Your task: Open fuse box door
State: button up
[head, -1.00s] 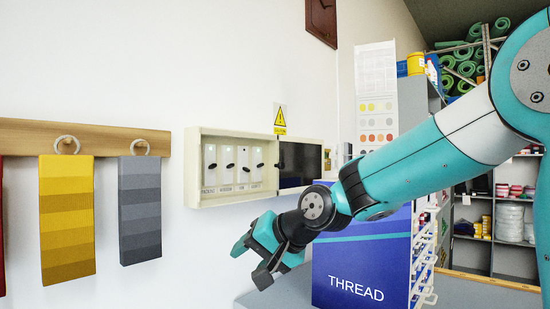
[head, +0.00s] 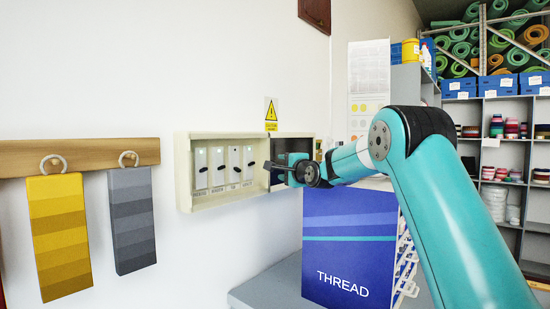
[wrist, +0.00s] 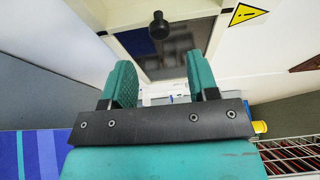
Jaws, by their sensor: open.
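The fuse box (head: 184,177) is a cream wall box in the head view, with several white breaker switches showing in its left part. Its door is a dark glossy panel across the right part, mostly behind my gripper in the head view; it also shows in the wrist view (wrist: 182,62). A round black knob (wrist: 158,26) stands out in front of the panel there. My gripper (head: 272,167) is at the box's right part. In the wrist view my gripper (wrist: 160,84) is open and empty, its two teal fingers apart. The knob is beyond the fingertips, roughly between them, with no visible contact.
A blue THREAD cabinet (head: 345,255) stands on the grey counter (head: 265,290) below my arm. A yellow warning sign (head: 271,110) is above the box. Yellow (head: 60,240) and grey (head: 131,220) swatches hang from a wooden rail at left. The wall between is clear.

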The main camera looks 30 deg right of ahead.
jog(key=w+p, duration=0.3)
jog(key=w, duration=0.3)
jog(key=shift+w+d, duration=0.15)
jog(key=shift+w, duration=0.25)
grip_shut()
